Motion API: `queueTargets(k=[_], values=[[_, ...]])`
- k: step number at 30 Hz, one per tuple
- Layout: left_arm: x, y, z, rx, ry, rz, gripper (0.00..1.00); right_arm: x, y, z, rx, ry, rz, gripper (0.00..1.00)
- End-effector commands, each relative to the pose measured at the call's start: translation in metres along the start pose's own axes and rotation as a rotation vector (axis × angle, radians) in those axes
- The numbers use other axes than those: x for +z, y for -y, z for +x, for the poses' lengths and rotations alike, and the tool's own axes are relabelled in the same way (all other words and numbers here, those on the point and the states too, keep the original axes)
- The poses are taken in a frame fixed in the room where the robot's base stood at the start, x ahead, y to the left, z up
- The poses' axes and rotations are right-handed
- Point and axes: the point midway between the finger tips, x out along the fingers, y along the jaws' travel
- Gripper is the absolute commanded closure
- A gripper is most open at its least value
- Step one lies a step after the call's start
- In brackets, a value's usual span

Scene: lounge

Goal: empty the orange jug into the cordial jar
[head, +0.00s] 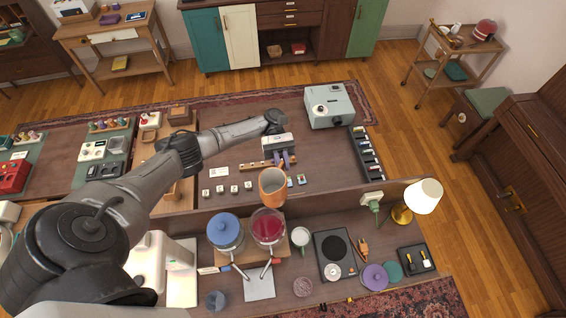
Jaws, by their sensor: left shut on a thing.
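The orange jug (272,188) is held up by my left gripper (284,162), whose fingers are shut on its far side. The jug is above the near edge of the long table, just beyond the cordial jar (268,228). The jug's lower part overlaps the space close to the jar's rim. I cannot tell how far it is tilted, and no stream shows. My right gripper is not in view.
A grey tray (259,284) lies below the taps. A pale blue machine (329,106) stands at the back, and a lamp (423,196) at the right end.

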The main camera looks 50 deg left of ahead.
Motion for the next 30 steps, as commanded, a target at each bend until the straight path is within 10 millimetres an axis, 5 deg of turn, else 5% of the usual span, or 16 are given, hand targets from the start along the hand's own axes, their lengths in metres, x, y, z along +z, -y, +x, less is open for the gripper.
queueTargets(k=[15, 30], values=[[0.045, 0.000, 0.000, 0.000, 0.000, 0.004, 1.00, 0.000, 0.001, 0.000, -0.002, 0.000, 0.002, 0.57], [0.051, 0.000, 0.000, 0.000, 0.000, 0.002, 1.00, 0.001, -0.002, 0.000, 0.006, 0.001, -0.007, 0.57]])
